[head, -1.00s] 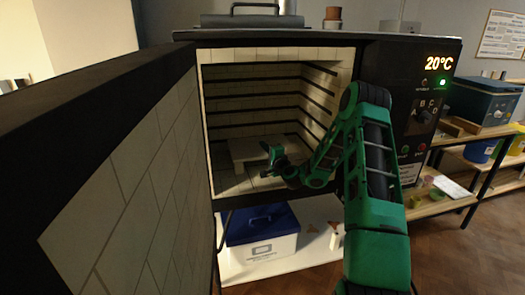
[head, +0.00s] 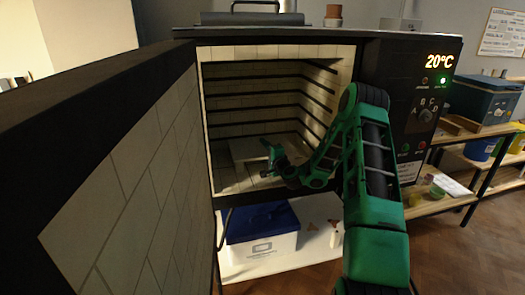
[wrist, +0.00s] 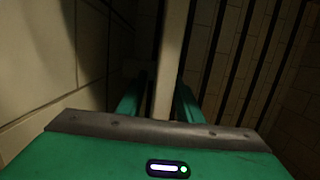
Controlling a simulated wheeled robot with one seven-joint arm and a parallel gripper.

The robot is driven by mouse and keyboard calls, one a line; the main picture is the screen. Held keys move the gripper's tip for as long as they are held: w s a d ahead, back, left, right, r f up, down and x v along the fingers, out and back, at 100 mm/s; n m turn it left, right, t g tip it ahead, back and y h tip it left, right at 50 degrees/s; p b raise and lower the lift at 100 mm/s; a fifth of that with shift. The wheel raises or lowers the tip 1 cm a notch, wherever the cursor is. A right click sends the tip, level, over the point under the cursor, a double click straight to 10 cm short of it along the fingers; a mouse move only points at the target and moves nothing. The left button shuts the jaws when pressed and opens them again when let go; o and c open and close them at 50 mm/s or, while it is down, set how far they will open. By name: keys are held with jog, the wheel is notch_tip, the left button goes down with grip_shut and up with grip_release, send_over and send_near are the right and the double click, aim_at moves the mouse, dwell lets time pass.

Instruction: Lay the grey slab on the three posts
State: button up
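The grey slab (head: 246,151) lies roughly level low inside the open kiln chamber. In the wrist view the slab (wrist: 171,55) shows edge-on as a pale strip running between my fingers. My gripper (head: 270,156) is at the slab's right side, and its two fingers stand apart on either side of the slab's edge. In the wrist view my gripper (wrist: 158,106) shows a dark gap between the left finger and the slab; the right finger is close to it, and contact is unclear. The three posts cannot be made out; whether the slab rests on them is hidden.
The kiln's brick-lined chamber (head: 250,92) has grooved walls close around my arm. Its open door (head: 120,185) fills the left. The control panel (head: 425,115) is at right. A blue-lidded box (head: 262,245) stands below, and a shelf (head: 440,205) is further right.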

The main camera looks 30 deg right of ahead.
jog(key=shift+s+f, duration=0.1)
jog(key=shift+f, duration=0.05)
jog(key=shift+s, duration=0.2)
jog(key=s, duration=0.6)
jog(key=s+a, duration=0.1)
jog(key=s, duration=0.3)
jog(key=shift+a, duration=0.1)
